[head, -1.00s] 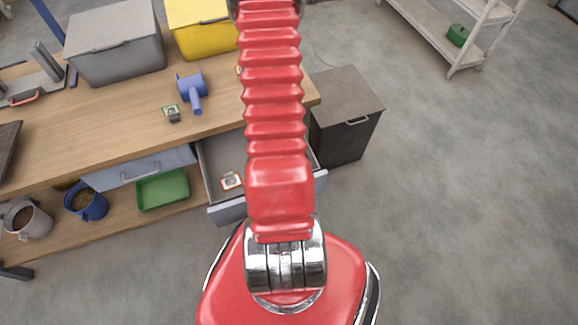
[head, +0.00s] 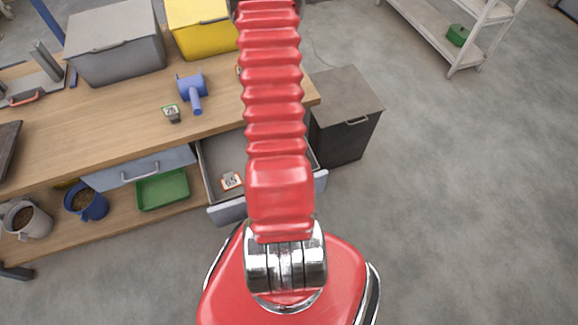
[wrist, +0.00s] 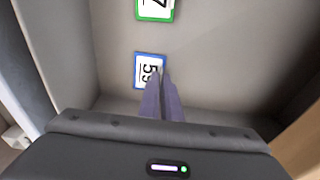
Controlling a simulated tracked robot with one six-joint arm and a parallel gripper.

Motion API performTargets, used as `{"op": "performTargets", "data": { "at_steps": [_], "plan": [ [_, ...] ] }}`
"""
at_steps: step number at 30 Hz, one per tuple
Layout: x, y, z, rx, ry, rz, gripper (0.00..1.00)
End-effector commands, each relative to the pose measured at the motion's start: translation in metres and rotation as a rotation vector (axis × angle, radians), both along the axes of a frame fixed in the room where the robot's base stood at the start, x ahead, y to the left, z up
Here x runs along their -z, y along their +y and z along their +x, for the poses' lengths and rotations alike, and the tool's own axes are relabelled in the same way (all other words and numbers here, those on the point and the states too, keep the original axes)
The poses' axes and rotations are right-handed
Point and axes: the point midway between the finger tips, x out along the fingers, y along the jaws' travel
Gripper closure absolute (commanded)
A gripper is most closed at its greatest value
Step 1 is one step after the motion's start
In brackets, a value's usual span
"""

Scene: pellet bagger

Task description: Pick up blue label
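The blue label (wrist: 145,68) is a white card with a blue border and dark printed digits. It lies in a grey container in the wrist view. My gripper (wrist: 163,72) has its two dark tapering fingers close together, with tips over the right edge and lower right corner of the blue label. I see no clear piece of the label between the fingers, and whether they touch it is hidden. The head view shows my red arm reaching away, with its gripper out of sight. The blue label is not clearly seen there.
A green-bordered label (wrist: 155,7) lies beyond the blue one. Grey container walls (wrist: 77,50) stand close around my gripper. The head view shows an orange-bordered label (head: 231,181) in an open drawer (head: 217,163), a grey bin (head: 115,45), a yellow bin (head: 205,38) and a blue scoop (head: 191,88).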

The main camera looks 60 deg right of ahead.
Motion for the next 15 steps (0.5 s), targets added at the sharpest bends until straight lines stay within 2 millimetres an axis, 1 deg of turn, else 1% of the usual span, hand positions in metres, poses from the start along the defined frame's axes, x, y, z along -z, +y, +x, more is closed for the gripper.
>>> {"op": "performTargets", "data": {
  "at_steps": [9,15],
  "plan": [
    [-0.0006,-0.0001,0.0,0.0,0.0,0.0,1.0],
    [-0.0076,-0.0008,0.0002,0.001,0.0,-0.003,1.0]
  ]
}}
